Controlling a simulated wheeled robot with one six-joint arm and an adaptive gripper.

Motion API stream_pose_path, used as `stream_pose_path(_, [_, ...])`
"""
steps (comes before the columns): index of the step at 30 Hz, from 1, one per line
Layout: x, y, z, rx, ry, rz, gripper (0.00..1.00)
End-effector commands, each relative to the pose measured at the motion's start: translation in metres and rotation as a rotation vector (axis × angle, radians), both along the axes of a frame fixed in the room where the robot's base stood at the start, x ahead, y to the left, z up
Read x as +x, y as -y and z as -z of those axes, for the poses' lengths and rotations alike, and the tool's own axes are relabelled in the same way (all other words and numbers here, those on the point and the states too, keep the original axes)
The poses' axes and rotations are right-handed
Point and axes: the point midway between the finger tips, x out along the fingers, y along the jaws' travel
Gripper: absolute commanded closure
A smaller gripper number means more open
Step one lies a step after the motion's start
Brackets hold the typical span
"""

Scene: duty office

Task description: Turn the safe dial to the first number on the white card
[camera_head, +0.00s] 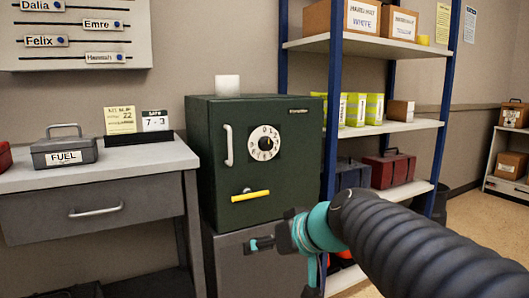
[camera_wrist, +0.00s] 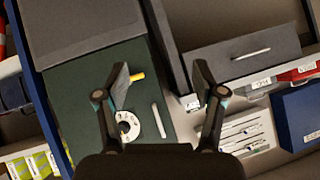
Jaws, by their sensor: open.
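The dark green safe (camera_head: 215,180) stands upright with its door facing me. Its white round dial (camera_head: 264,143) has numbers around a dark centre knob; the exact setting is too small to read. The white card (camera_head: 155,121) stands on the desk left of the safe and reads "SAFE 7 - 3". My gripper (camera_head: 264,243) is open and empty, below the dial and the yellow handle (camera_head: 251,196). In the wrist view the dial (camera_wrist: 127,125) appears tilted, close to the left finger of my gripper (camera_wrist: 162,76), with nothing between the fingers.
A white upright handle (camera_head: 229,145) is left of the dial. The desk (camera_head: 110,172) holds a grey FUEL box (camera_head: 65,147). A blue-posted shelf (camera_head: 333,110) with boxes stands close on the right.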

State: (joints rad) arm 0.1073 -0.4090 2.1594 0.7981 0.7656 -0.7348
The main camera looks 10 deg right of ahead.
Motion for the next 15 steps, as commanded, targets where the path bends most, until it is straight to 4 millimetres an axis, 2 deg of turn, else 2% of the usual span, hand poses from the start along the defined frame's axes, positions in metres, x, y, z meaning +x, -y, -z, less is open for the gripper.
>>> stream_pose_path(1, [0.026, 0.002, -0.009, 0.033, 0.055, -0.004, 0.31])
stream_pose_path(5, [0.087, 0.013, -0.044, 0.096, 0.223, 0.001, 0.31])
stream_pose_path(9, [0.148, 0.040, -0.075, 0.134, 0.397, 0.047, 0.31])
stream_pose_path(12, [0.183, 0.064, -0.092, 0.146, 0.499, 0.094, 0.31])
stream_pose_path(15, [0.208, 0.085, -0.103, 0.146, 0.574, 0.139, 0.31])
